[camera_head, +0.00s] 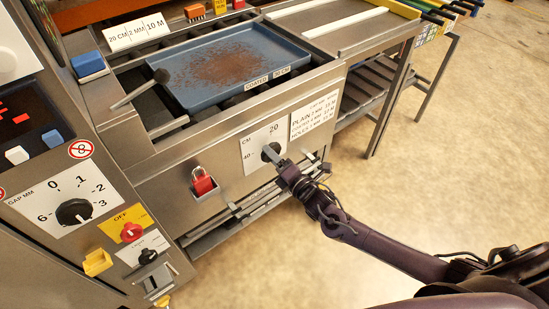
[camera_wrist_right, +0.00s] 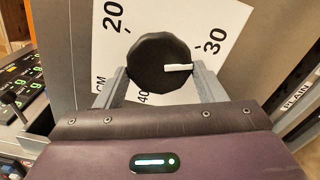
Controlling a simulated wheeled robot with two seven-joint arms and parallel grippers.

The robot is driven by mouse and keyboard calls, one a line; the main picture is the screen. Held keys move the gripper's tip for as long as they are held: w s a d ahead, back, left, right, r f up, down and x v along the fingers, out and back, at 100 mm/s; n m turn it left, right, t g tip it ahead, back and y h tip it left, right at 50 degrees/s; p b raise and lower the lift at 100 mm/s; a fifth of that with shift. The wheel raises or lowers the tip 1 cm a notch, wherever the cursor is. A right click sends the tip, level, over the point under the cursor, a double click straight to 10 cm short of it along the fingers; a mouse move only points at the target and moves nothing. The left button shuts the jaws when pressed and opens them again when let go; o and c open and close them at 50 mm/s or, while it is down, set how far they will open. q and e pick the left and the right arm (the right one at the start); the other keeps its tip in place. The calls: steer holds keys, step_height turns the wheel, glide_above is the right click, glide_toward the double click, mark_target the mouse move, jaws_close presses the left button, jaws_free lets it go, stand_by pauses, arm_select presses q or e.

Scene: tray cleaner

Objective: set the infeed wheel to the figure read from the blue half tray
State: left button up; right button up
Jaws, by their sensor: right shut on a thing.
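The blue half tray (camera_head: 190,98) lies on the infeed, with brown crumbs on it. Its front edge has a white label (camera_head: 257,83) reading COATED; a second label beside it is too small to read surely. The infeed wheel (camera_wrist_right: 150,62) is a black knob on a white CM plate (camera_head: 250,139) marked 20, 30 and 40. In the right wrist view its white pointer (camera_wrist_right: 178,68) points close to the 30, slightly to the side of it. My right gripper (camera_head: 275,158) is shut on the wheel, a finger on each side. My left gripper is not in view.
A GAP MM dial (camera_head: 74,211), a red knob on yellow (camera_head: 131,232) and a black knob (camera_head: 148,256) sit on the left panel. The floor at right is free.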

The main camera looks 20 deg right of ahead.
steer(key=shift+f+n, duration=0.15)
steer(key=shift+n, duration=0.65)
steer(key=o, duration=0.9)
steer(key=shift+o, duration=0.2)
steer(key=shift+s, duration=0.1)
steer(key=v, duration=0.7)
steer(key=shift+s+d, duration=0.15)
steer(key=shift+s, duration=0.2)
